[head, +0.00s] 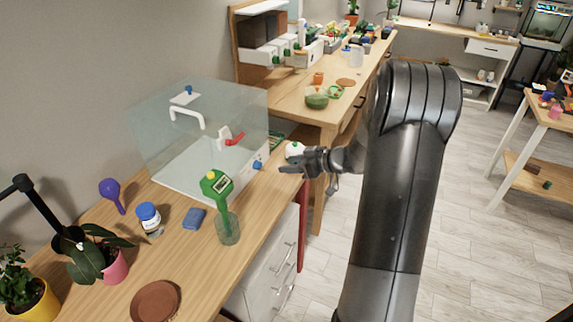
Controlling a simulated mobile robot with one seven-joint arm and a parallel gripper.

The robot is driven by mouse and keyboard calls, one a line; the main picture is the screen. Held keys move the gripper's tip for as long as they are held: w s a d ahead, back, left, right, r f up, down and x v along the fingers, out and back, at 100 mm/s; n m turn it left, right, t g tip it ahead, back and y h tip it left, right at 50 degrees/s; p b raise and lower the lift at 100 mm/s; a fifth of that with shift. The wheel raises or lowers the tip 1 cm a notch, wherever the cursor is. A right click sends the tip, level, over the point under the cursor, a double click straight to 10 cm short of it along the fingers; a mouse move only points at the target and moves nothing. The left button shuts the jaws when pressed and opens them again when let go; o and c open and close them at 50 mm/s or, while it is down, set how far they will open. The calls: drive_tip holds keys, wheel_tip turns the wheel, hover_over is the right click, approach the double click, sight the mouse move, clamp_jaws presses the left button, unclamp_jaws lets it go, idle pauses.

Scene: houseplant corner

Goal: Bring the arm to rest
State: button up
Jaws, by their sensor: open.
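My gripper (290,163) is at the middle of the head view, at the end of my dark arm. It is over or beside the right edge of the wooden bench (185,255), just right of a clear box. The jaws point left and are open. A small white thing with a green top (295,149) shows right behind the gripper; I cannot tell whether it touches the fingers.
The clear box (165,140) with a white handle stands on the bench. Floor at right is clear.

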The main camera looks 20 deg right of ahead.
idle(0.3)
wheel_tip(320, 180, up, 11)
drive_tip(key=w+m+t+h, duration=0.1)
drive_tip(key=m+t+h, duration=0.15)
drive_tip(key=h, duration=0.45)
drive_tip(key=s+r+m+h, duration=0.3)
drive_tip(key=s+r+h, duration=0.2)
drive_tip(key=s+r, duration=0.2)
drive_tip(key=s+a+f+m+g+y, duration=0.1)
drive_tip(key=s+a+g, duration=0.2)
drive_tip(key=s, duration=1)
drive_tip(key=s+a+f+m+g+y, duration=0.1)
drive_tip(key=s+a+g, duration=0.2)
drive_tip(key=s+a, duration=0.4)
drive_tip(key=s, duration=0.7)
drive_tip(key=shift+s+a+y, duration=0.2)
drive_tip(key=shift+a+y, duration=0.1)
drive_tip(key=shift+a, duration=0.1)
drive_tip(key=shift+m, duration=0.25)
drive_tip(key=shift+c, duration=0.3)
